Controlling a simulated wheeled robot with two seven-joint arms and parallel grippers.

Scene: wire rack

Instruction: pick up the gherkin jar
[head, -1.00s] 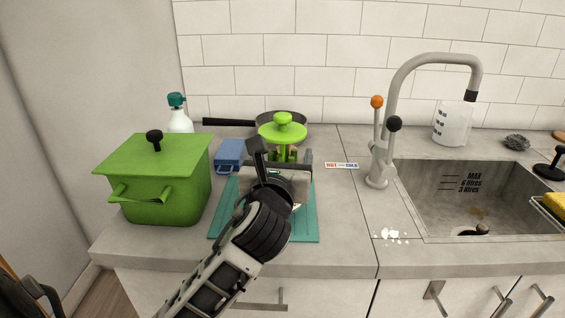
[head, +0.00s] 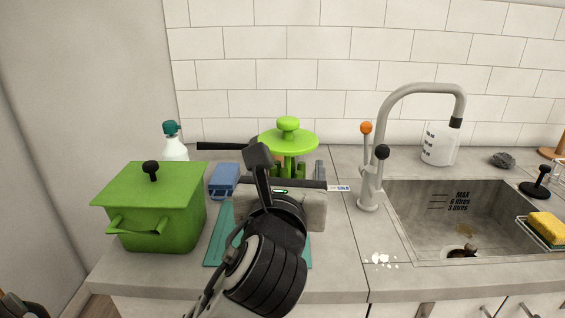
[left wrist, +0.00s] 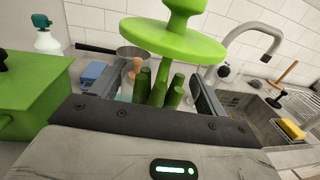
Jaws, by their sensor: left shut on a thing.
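The gherkin jar has a bright green round lid with a knob (head: 288,139) and green gherkins below it. In the left wrist view the lid (left wrist: 175,42) is large, and the gherkins (left wrist: 160,90) stand between my fingers. My left gripper (head: 290,170) is shut on the jar, with a finger on either side below the lid; it also shows in the left wrist view (left wrist: 166,88). The jar is held above the teal mat (head: 220,240). Its lower part is hidden behind my gripper. My right gripper is not in view.
A green lidded pot (head: 152,215) stands to the left, with a spray bottle (head: 174,147) behind it and a blue box (head: 223,180) beside it. A pan lies behind the jar, mostly hidden. The tap (head: 374,160) and sink (head: 420,215) are to the right.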

